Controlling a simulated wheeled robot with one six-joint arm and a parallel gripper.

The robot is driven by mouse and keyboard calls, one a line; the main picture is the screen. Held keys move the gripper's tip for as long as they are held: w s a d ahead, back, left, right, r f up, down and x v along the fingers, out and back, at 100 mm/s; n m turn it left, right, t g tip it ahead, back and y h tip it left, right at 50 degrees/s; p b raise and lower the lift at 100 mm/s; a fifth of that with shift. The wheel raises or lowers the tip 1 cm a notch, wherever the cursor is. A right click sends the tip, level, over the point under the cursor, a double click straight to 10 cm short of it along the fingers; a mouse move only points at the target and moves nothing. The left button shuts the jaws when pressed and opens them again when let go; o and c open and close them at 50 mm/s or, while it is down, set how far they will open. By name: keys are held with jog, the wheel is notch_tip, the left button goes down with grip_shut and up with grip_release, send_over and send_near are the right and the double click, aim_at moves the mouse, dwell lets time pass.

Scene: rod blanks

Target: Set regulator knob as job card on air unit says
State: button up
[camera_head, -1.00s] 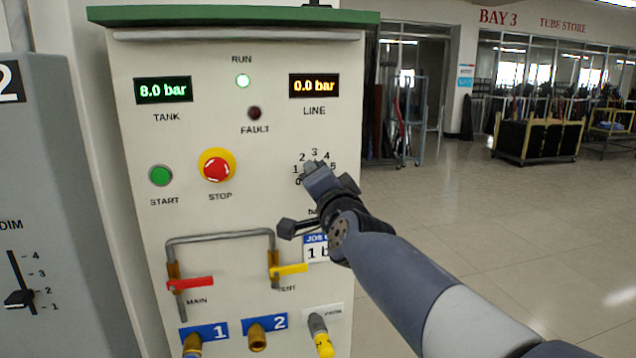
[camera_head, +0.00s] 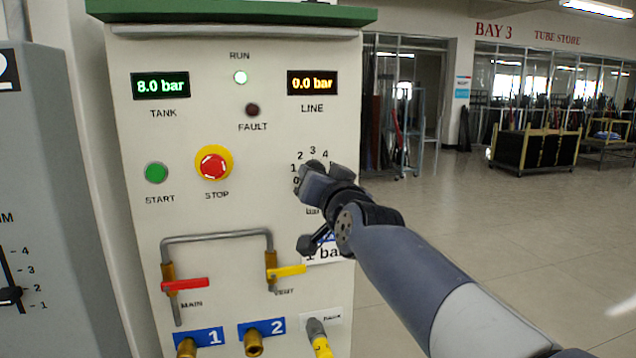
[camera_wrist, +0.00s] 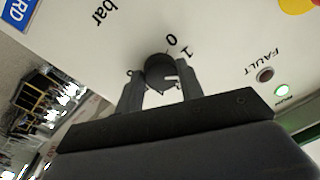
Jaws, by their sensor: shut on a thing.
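The air unit (camera_head: 232,125) is a pale cabinet with a green top. Its LINE display (camera_head: 312,83) reads 0.0 bar and its TANK display (camera_head: 160,86) reads 8.0 bar. My gripper (camera_head: 304,183) is at the regulator dial and hides the knob in the head view. In the wrist view, my gripper (camera_wrist: 160,88) is shut on the dark round regulator knob (camera_wrist: 158,66), a finger on each side. The numbers 0 and 1 show beside it; I cannot tell where the knob points. The job card (camera_head: 328,254), partly hidden by my arm, reads 1 bar.
A red STOP button (camera_head: 213,166) and green START button (camera_head: 156,173) are left of the dial. A red MAIN lever (camera_head: 185,284) and a yellow VENT lever (camera_head: 287,271) are on pipes below. The green RUN lamp (camera_head: 240,77) is lit. Open floor lies right.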

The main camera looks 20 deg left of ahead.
jog(key=shift+f+n+b, duration=0.25)
jog(key=shift+n+b, duration=1.05)
jog(key=shift+b, duration=0.15)
jog(key=n+b, duration=0.3)
jog(key=shift+r, duration=0.1)
jog(key=shift+d, duration=0.1)
jog(key=o, duration=1)
jog(key=shift+r, duration=0.15)
jog(key=b+v, duration=0.2)
jog(key=v, duration=0.8)
jog(key=shift+s+d, duration=0.2)
jog(key=shift+d, duration=0.1)
jog(key=shift+r, duration=0.1)
